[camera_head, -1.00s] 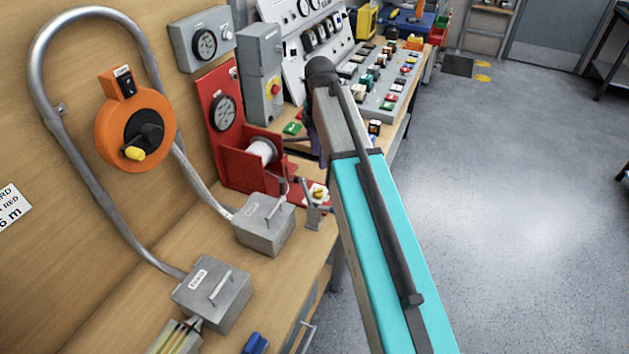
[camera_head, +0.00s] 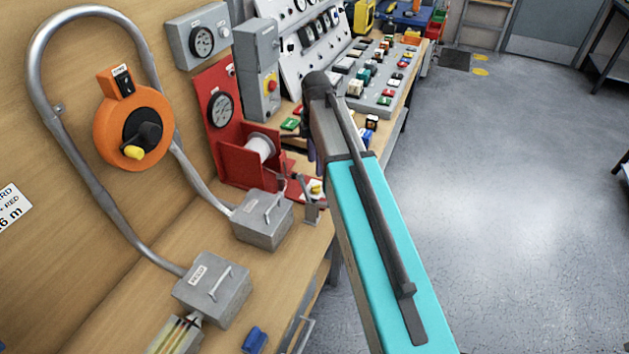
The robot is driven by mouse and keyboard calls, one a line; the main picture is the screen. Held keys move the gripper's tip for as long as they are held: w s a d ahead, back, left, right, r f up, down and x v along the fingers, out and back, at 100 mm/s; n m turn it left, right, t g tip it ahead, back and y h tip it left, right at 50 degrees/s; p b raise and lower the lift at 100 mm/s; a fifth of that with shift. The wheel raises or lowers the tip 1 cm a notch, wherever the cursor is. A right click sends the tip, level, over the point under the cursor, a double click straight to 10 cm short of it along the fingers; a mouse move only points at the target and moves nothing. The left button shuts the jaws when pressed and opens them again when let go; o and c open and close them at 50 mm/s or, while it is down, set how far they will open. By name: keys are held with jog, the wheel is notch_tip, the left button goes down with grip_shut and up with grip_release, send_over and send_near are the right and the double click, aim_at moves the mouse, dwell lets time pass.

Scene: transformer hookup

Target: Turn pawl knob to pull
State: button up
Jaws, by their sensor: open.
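The orange reel (camera_head: 107,136) stands upright on the bent metal conduit at the left. It has a black centre (camera_head: 146,130), a yellow-tipped handle (camera_head: 134,152) and a small black labelled part (camera_head: 123,82) on its upper rim. I cannot tell which of these is the pawl knob; the labels are too small to read. My arm reaches in from the lower right, right of the red puller. My gripper is hidden behind my arm.
The red puller (camera_head: 228,163) holds a white drum (camera_head: 259,148) and a dial. Two grey boxes (camera_head: 262,228) (camera_head: 213,290) sit on the wooden bench along the conduit. Switch panels stand behind.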

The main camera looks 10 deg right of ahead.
aim_at(316, 188)
jog(key=shift+f+p, duration=1.1)
jog(key=shift+f, duration=3.5)
jog(key=c, duration=1)
jog(key=shift+a, duration=0.2)
jog(key=shift+c, duration=0.2)
jog(key=shift+d, duration=0.15)
